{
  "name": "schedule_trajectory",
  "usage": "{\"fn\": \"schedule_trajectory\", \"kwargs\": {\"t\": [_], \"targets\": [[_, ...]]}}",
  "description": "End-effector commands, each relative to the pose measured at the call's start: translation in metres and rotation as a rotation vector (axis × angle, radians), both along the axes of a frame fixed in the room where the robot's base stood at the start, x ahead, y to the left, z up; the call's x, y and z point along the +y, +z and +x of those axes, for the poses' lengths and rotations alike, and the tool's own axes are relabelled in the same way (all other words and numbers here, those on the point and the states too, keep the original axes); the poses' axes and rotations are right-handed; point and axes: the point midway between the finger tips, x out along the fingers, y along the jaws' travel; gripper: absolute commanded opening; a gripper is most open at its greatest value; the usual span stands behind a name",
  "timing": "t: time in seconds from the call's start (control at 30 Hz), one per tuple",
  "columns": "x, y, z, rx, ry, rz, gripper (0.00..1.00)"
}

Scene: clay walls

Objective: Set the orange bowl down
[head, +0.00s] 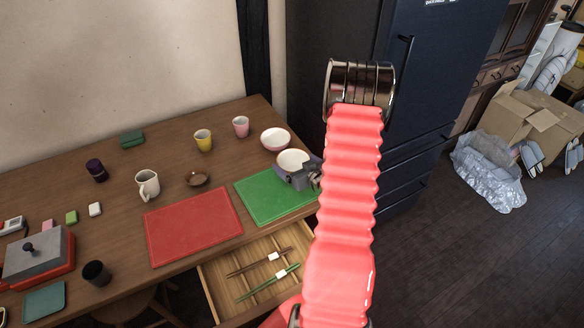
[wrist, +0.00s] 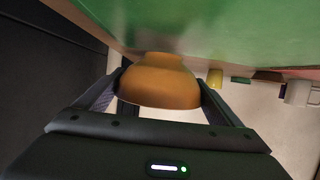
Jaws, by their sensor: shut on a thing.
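The orange bowl (wrist: 158,82) sits between the two fingers of my gripper (wrist: 160,88) in the wrist view, which looks upside down. Its base is very near the green mat (wrist: 220,25); I cannot tell whether it touches. In the head view the bowl's pale inside (head: 292,160) shows at the back right of the green mat (head: 262,198). My gripper (head: 300,174) is at its near right side, shut on it, and hides part of its wall. The bowl looks about upright.
A pink bowl (head: 275,138) stands close behind. A pink mug (head: 241,126) and yellow mug (head: 203,140) stand behind left. A red mat (head: 194,227) lies left, with a small brown dish (head: 197,179) beyond it. An open drawer (head: 262,275) holds chopsticks below the front edge.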

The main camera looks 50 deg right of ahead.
Motion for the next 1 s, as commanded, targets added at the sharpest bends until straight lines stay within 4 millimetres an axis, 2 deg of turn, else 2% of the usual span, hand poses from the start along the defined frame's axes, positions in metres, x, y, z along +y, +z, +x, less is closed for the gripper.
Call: {"fn": "schedule_trajectory", "kwargs": {"t": [0.17,0.57,0.6,0.77,1.0], "targets": [[0.0,-0.015,0.0,-0.001,0.001,-0.001,0.62],[0.0,-0.018,0.0,-0.001,0.001,-0.001,0.62],[0.001,-0.019,0.0,0.0,0.001,-0.001,0.89],[0.001,-0.019,0.0,0.0,0.001,-0.001,1.0],[0.001,-0.018,0.0,0.0,0.001,-0.001,1.0]]}}
